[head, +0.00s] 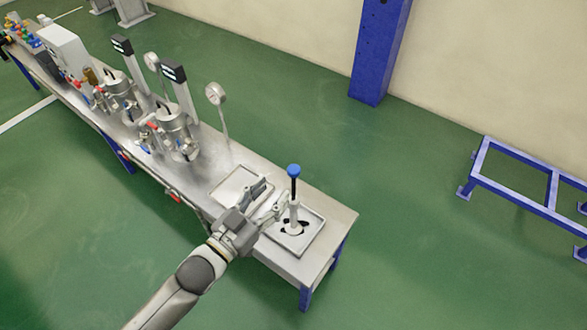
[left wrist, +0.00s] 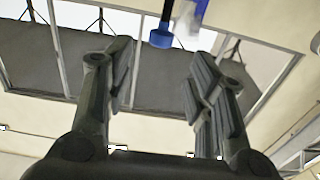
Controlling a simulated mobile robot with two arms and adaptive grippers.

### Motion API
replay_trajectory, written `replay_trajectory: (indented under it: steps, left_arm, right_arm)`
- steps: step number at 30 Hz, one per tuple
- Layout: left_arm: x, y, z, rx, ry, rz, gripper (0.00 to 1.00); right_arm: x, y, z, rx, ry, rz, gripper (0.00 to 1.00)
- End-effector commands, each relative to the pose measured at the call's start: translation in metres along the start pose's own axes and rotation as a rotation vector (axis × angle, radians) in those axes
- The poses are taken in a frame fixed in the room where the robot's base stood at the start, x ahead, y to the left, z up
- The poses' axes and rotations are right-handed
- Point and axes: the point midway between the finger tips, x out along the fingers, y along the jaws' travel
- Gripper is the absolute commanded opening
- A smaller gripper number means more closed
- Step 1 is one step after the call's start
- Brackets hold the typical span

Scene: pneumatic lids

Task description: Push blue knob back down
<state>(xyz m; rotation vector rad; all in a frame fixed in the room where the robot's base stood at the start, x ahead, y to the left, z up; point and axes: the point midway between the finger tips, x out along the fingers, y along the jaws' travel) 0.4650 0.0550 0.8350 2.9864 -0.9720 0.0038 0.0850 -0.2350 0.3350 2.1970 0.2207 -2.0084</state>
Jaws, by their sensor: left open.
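The blue knob (head: 294,170) tops a dark upright rod that rises from a white cylindrical body (head: 294,216) on a square tray (head: 313,241) at the near right end of the metal table. The knob stands well above the body. In the left wrist view the blue knob (left wrist: 160,39) shows beyond the fingers, near the top centre. My left gripper (head: 272,197) is open and empty, beside the rod on its left and lower than the knob. I cannot tell whether a finger touches the body. My right gripper is not in view.
A second flat tray (head: 236,188) lies left of the gripper. Metal vessels (head: 176,128), gauges (head: 215,93) and dark-topped posts (head: 173,73) stand farther along the table (head: 341,211). A blue frame (head: 520,198) and a blue column (head: 379,50) stand apart at the right.

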Motion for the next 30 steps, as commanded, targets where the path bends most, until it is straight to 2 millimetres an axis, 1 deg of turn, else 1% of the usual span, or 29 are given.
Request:
replay_trajectory:
  steps: [1,9,12,15,20,27,30]
  left_arm:
    - [0.01,0.0,-0.002,0.0,0.004,0.0,0.49]
    - [0.06,0.0,-0.002,0.0,0.002,-0.001,0.49]
    - [0.075,0.0,-0.001,0.0,0.0,-0.001,0.49]
    - [0.085,0.0,0.0,0.0,-0.001,-0.001,0.49]
    - [0.092,0.0,0.001,0.0,-0.002,-0.001,0.49]
    - [0.093,0.0,0.001,0.0,-0.002,-0.001,0.49]
    - [0.092,0.0,0.001,0.0,-0.002,-0.001,0.37]
  right_arm:
    - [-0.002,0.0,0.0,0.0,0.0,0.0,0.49]
    - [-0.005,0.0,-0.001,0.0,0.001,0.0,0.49]
    - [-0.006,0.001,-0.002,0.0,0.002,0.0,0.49]
    - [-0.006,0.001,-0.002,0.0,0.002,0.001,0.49]
    - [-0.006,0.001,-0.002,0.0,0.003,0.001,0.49]
    - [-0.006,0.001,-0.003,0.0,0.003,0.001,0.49]
    - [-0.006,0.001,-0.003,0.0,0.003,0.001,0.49]
